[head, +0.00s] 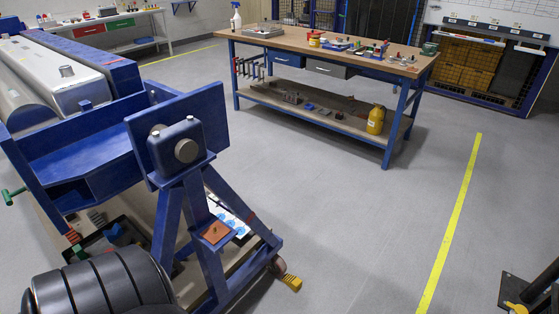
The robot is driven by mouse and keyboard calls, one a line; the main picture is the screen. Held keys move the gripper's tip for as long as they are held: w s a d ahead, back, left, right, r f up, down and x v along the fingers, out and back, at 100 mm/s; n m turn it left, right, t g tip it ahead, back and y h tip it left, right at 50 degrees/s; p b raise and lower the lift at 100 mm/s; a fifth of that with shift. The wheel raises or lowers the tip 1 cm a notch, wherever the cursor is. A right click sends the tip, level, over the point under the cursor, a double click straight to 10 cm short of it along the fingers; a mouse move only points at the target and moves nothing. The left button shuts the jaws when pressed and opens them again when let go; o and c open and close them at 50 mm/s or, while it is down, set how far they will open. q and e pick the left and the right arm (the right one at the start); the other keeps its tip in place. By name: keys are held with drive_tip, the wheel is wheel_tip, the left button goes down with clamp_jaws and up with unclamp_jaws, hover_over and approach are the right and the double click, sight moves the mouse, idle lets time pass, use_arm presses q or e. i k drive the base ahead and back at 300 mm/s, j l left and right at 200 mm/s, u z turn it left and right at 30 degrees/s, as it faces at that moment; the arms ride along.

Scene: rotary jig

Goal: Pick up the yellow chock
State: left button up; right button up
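A small yellow chock (292,283) lies on the grey floor near the bottom middle of the head view. It is right beside a caster wheel (277,266) at the foot of the blue jig stand (186,180); I cannot tell whether they touch. Its ridged side shows. Another small yellow piece (516,308) is cut off by the bottom edge at the right, and I cannot tell what it is.
The blue jig fills the left side. A workbench (300,42) with tools stands at the back, a yellow jug (376,119) on its lower shelf. A yellow floor line (450,220) runs at the right. The floor between is clear.

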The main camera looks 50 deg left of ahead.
sight(295, 284)
drive_tip(key=i+u, duration=0.2)
drive_tip(key=i, duration=1.45)
drive_tip(key=i+u, duration=0.45)
drive_tip(key=i+l+u, duration=0.2)
drive_tip(key=u, duration=0.2)
drive_tip(key=i+l, duration=0.05)
drive_tip(key=i, duration=0.05)
